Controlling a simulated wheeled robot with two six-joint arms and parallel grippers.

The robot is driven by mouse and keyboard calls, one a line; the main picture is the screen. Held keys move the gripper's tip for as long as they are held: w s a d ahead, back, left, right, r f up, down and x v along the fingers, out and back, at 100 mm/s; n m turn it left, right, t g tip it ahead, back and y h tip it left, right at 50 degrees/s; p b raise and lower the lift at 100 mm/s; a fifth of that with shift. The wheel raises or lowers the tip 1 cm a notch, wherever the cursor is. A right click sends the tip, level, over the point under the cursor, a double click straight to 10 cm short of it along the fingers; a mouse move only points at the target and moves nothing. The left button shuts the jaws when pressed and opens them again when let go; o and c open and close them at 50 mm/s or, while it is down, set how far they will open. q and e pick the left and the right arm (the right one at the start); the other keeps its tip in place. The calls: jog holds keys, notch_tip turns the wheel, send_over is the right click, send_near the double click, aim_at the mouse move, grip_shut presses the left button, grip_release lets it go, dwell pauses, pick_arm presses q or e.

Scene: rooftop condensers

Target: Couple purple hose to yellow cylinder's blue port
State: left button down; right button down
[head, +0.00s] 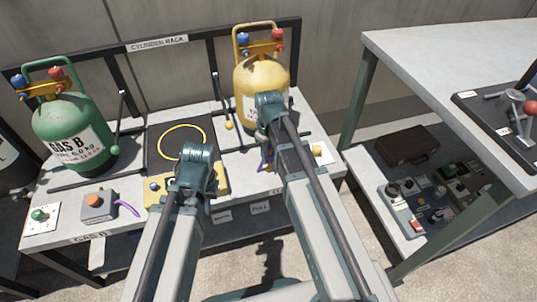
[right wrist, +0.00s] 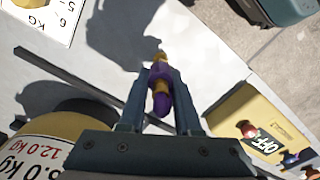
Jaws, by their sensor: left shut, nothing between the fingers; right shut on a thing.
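The yellow cylinder (head: 263,80) stands upright at the back right of the bench, with a blue port fitting (head: 243,38) and a red one on top. In the right wrist view its lower side (right wrist: 45,145) shows at the left. My right gripper (right wrist: 158,85) is shut on the purple hose end (right wrist: 160,92), which has a yellow tip. In the head view a bit of purple hose (head: 262,162) shows beside my right arm, over the bench front and apart from the blue port. My left gripper (head: 197,180) is shut and empty near the yellow box, its fingers mostly hidden.
A green cylinder (head: 70,130) stands at the left. A yellow hose loop (head: 182,140) lies on a black panel. A yellow box (right wrist: 265,120) marked OFF and a grey box (head: 98,205) stand along the front. A white table (head: 450,60) is at the right.

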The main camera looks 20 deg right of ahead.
jog(key=shift+r+p, duration=0.9)
jog(key=shift+r, duration=0.1)
jog(key=c, duration=1.3)
grip_release()
grip_shut()
jog(key=shift+r, duration=0.1)
